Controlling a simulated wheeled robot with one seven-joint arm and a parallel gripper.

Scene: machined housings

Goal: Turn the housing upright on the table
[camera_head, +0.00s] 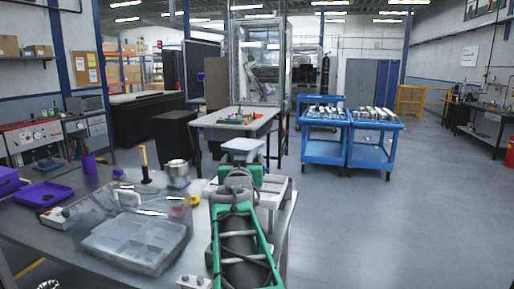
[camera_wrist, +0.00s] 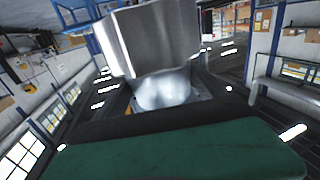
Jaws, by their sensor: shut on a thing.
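The wrist view shows a silver metal housing (camera_wrist: 150,40) with a broad, curved, brushed wall, close in front of my gripper (camera_wrist: 163,100). A shiny rounded part (camera_wrist: 165,90) lies between the dark fingers, and the fingers are shut on the housing. The wrist view looks upside down, with ceiling lights low in the picture. In the head view my green and black arm reaches over the table (camera_head: 60,222) and hides the fingers. A pale block (camera_head: 242,146) shows at the arm's far end; I cannot tell if it is the housing or part of my wrist.
A metal can-shaped piece (camera_head: 177,173) stands left of my arm, near a yellow-topped black tool (camera_head: 144,165). A clear divided tray (camera_head: 135,243) and a purple tray (camera_head: 45,194) lie farther left. A white slab-like fixture (camera_head: 275,188) is beside my arm. Blue carts (camera_head: 374,154) stand beyond.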

